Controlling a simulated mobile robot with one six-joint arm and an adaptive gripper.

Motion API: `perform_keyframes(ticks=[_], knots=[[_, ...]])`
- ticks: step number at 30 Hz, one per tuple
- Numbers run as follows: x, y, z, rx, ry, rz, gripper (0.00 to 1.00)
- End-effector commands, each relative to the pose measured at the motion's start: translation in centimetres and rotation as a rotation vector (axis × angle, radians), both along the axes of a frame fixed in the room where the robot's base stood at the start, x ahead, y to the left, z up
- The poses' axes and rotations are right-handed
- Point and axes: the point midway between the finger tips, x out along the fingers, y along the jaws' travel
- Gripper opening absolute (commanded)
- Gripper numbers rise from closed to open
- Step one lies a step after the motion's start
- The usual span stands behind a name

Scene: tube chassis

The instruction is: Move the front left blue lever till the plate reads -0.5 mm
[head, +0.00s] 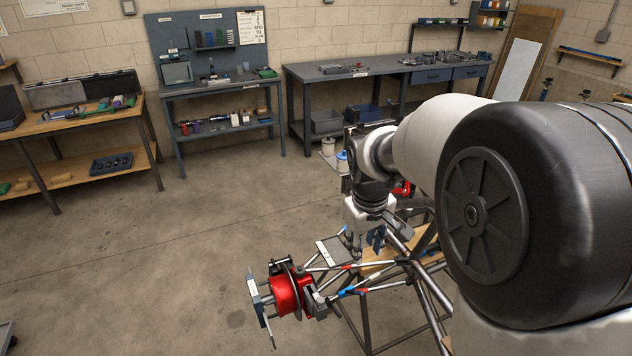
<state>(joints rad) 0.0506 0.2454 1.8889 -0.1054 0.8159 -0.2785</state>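The tube chassis (364,318) stands at the lower middle, with a red hub and disc assembly (285,294) at its left end. A small blue part (346,291), possibly a lever, lies along the tubes just right of the red hub. A pale flat plate (329,251) sits above the tubes; any reading is too small to make out. My gripper (357,246) points down over the chassis, right of the pale plate. Its finger opening and any contact are unclear.
My arm covers the right side and hides part of the chassis. A wooden block (378,268) lies among the tubes. Workbenches (214,90) with tools line the back wall, and a wooden table (70,122) stands at left. The concrete floor left of the chassis is clear.

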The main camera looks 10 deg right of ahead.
Motion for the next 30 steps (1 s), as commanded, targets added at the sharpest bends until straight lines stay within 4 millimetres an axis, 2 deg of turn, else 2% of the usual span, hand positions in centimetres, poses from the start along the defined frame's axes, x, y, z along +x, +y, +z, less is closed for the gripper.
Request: perform_keyframes(ticks=[1, 3, 6, 9, 12, 20, 23, 30], knots=[[1.8, -0.4, -2.0, -0.008, 0.029, 0.021, 0.31], [4.0, -1.0, -4.7, -0.02, 0.057, 0.053, 0.31], [6.5, -1.8, -8.6, -0.033, 0.092, 0.096, 0.31], [8.1, -2.3, -12.0, -0.043, 0.119, 0.131, 0.31], [9.0, -2.7, -14.5, -0.049, 0.137, 0.157, 0.31], [9.5, -3.0, -17.3, -0.052, 0.149, 0.173, 0.31], [9.6, -3.2, -18.9, -0.051, 0.15, 0.173, 0.31], [9.8, -3.9, -24.2, -0.052, 0.15, 0.172, 0.31]])
